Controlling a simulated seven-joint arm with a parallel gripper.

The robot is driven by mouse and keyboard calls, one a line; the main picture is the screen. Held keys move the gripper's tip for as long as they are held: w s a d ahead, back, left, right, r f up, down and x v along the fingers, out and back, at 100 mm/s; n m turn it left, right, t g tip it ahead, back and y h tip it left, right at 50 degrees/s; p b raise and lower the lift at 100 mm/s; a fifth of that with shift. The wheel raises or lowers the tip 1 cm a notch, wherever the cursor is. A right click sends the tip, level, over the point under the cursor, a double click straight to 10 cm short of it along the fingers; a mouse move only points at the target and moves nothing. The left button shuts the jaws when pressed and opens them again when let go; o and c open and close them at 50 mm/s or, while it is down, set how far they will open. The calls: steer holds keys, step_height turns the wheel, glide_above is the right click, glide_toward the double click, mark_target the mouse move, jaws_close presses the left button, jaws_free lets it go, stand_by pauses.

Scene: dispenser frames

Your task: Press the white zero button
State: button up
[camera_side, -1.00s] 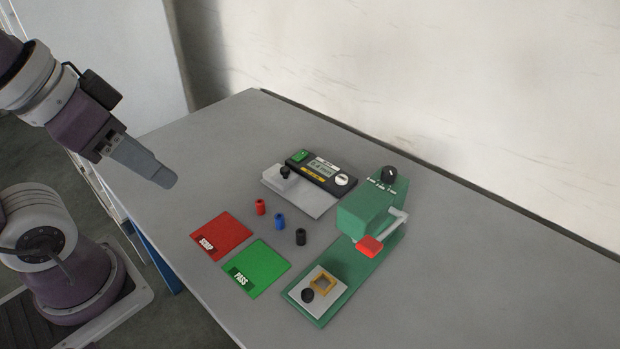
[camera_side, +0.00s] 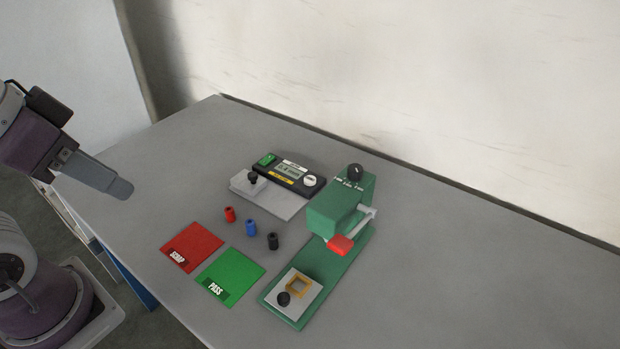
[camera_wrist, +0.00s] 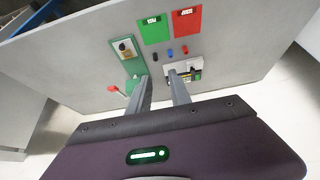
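The white zero button (camera_side: 309,181) is a round white knob at the right end of a black gauge unit (camera_side: 318,189) with a small display and a green button (camera_side: 267,160). My gripper (camera_side: 121,188) is in the air at the left of the side view, well apart from the gauge. In the wrist view its two fingers (camera_wrist: 161,84) stand apart with nothing between them. The gauge stand (camera_wrist: 195,64) shows there just beyond the right finger, which covers part of it. I cannot make out the zero button in that view.
A green press (camera_side: 345,205) with a red-ended lever (camera_side: 340,245) stands right of the gauge. Red (camera_side: 230,214), blue (camera_side: 251,228) and black (camera_side: 273,241) cylinders stand in front. Red SCRAP (camera_side: 192,246) and green PASS (camera_side: 230,277) mats lie near the front edge.

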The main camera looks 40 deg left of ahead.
jaws_close()
stand_by(1.4)
